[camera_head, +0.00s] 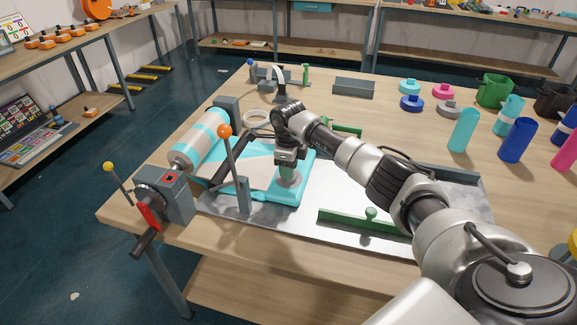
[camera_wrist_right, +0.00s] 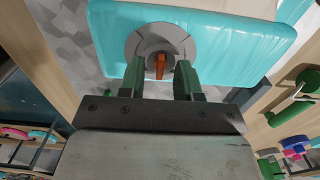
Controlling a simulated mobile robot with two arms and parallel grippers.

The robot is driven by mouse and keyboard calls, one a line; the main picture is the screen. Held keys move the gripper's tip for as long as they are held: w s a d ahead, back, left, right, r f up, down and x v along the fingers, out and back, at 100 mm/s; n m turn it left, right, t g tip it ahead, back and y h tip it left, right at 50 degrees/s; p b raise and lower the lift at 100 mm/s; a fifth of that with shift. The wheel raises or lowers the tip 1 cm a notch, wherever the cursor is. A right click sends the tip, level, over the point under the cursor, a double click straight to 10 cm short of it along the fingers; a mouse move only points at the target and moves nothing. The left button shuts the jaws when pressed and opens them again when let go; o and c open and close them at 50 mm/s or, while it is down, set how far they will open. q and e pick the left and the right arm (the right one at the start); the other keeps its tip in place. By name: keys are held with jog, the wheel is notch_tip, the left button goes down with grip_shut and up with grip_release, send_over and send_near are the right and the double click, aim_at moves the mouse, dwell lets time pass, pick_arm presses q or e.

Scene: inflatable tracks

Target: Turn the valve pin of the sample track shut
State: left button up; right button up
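The sample track (camera_head: 262,190) is a turquoise and cream inflatable on the metal sheet, with a striped rolled part (camera_head: 200,139) at its left. In the right wrist view its turquoise end (camera_wrist_right: 230,45) carries a round grey valve (camera_wrist_right: 143,47). The orange valve pin (camera_wrist_right: 160,64) sits on that valve, pointing toward the gripper. My right gripper (camera_head: 289,168) is over the track's near right part; the arm hides the valve in the head view. In the wrist view its two green fingers (camera_wrist_right: 160,76) stand apart, one on each side of the pin, with gaps. My left gripper is out of view.
A crank stand (camera_head: 176,196) with a red part is at the table's left edge. An orange-knobbed lever (camera_head: 228,158) stands close to the track. A green bar (camera_head: 360,219) lies to the right. Coloured cups and discs (camera_head: 443,91) fill the far right.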

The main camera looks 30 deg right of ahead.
jog(key=shift+f, duration=0.25)
jog(key=shift+w, duration=0.1)
jog(key=shift+c, duration=0.4)
grip_shut()
jog(key=shift+r+m, duration=0.1)
jog(key=shift+m, duration=0.2)
jog(key=m, duration=0.6)
jog(key=shift+m, duration=0.3)
jog(key=m+p, duration=0.1)
jog(key=m, duration=0.4)
jog(key=m+p, duration=0.1)
jog(key=m, duration=0.4)
jog(key=shift+m+p, duration=0.3)
